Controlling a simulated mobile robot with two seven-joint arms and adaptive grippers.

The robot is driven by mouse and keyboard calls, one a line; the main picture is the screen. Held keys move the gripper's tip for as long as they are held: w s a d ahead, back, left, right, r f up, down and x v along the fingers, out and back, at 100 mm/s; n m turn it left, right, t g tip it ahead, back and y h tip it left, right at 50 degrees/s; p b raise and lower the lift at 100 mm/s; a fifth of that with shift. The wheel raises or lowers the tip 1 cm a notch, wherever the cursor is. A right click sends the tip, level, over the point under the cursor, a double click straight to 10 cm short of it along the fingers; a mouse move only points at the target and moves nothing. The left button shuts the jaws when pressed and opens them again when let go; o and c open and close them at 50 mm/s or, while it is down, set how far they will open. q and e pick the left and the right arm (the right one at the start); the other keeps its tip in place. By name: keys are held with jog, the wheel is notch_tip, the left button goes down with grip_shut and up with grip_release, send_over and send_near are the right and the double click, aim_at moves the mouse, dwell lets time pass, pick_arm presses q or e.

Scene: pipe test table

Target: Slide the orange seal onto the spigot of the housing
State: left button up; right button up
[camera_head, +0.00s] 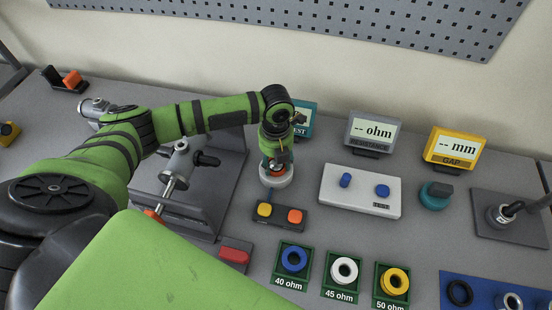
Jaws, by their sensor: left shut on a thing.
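My left gripper (276,162) points down beside the dark fixture, at the middle of the table. Most of the piece is hidden by the fingers. Directly below and around it is a pale round ring or cup (276,181); I cannot tell whether they touch. A grey metal body (180,163), possibly the housing, sits on the fixture to the left, with a black knob and a shiny rod. I cannot clearly make out its spigot. My right gripper is out of view.
A button box (279,217) stands just in front of the gripper. Resistance (373,132) and gap (454,148) displays stand behind a white tester (360,190). Green trays hold blue (294,259), white (345,270) and yellow (396,281) rings. A clamp-like device (505,214) is at right.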

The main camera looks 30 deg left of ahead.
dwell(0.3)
pick_arm(q)
jog(key=o, duration=1)
notch_tip(320, 180, up, 12)
